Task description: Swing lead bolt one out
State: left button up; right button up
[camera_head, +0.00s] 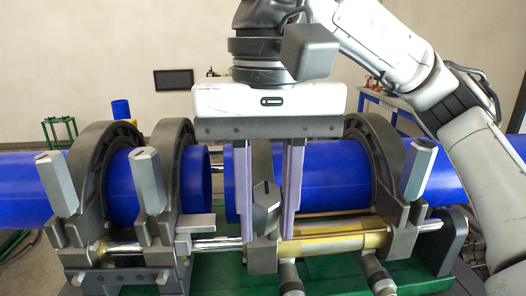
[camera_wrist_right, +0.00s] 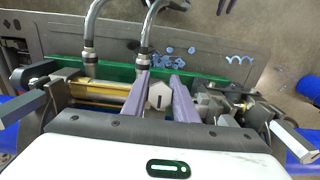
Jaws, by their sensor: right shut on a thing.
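Several grey hex-headed clamp bolts stand along the front of the pipe clamps in the head view. One bolt (camera_head: 266,205) is between the two purple fingers of my right gripper (camera_head: 268,230), which comes down from above and is shut on it. Its hex head (camera_wrist_right: 160,95) also shows between the fingers (camera_wrist_right: 160,70) in the wrist view. The other bolts are the far-left bolt (camera_head: 58,182), the second bolt (camera_head: 150,182) and the right bolt (camera_head: 417,168), all leaning or upright and untouched. No label shows which is lead bolt one. My left gripper is not in view.
Two blue pipes, left (camera_head: 195,182) and right (camera_head: 335,175), lie in dark clamp rings with a small gap between their ends. A brass cylinder (camera_head: 335,243) and hoses (camera_wrist_right: 88,40) are beside the right gripper. A green cart bed (camera_head: 330,272) lies below.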

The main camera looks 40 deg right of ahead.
jog(key=shift+s+f, duration=0.2)
jog(key=shift+f, duration=0.1)
